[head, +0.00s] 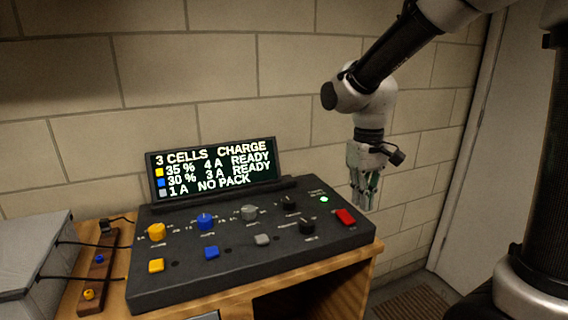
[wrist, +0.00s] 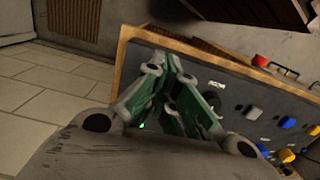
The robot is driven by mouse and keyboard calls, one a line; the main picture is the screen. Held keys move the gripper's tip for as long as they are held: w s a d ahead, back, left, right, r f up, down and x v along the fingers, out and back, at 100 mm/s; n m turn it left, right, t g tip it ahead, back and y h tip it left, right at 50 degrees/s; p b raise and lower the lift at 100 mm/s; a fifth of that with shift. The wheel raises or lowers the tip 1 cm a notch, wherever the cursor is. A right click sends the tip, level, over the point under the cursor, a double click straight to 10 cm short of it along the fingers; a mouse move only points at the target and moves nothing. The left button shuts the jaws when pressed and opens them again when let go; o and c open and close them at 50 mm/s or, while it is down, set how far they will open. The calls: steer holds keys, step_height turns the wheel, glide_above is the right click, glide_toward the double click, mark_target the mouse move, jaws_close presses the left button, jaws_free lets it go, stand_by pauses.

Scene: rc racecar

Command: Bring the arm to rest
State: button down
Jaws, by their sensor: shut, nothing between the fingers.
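My arm (head: 375,65) reaches in from the upper right of the head view and hangs down at the wrist. My gripper (head: 364,203) points down over the right end of the dark charger panel (head: 185,271), near its red button (head: 346,217). The gripper is shut and empty; its green-lined fingers (wrist: 172,62) meet in the wrist view. In the head view the fingers stand in front of the wall, and I cannot tell how far they are from the panel.
A lit screen (head: 214,168) stands at the panel's back. Yellow (head: 157,232), blue (head: 205,222) and grey knobs (head: 249,212) rise from the panel. A grey box (head: 32,262) and wooden strip (head: 99,270) stand left. The wall is close behind; floor is free at right.

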steer(key=s+d+r+m+t, duration=0.2)
steer(key=s+d+r, duration=0.2)
steer(key=s+d, duration=0.2)
steer(key=s+d+r+m+t, duration=0.1)
steer(key=s+d+r+t, duration=0.2)
steer(key=s+d+r, duration=0.2)
steer(key=s+d, duration=0.2)
steer(key=s, duration=0.2)
steer(key=shift+s+d+m, duration=0.25)
steer(key=shift+s+m, duration=0.15)
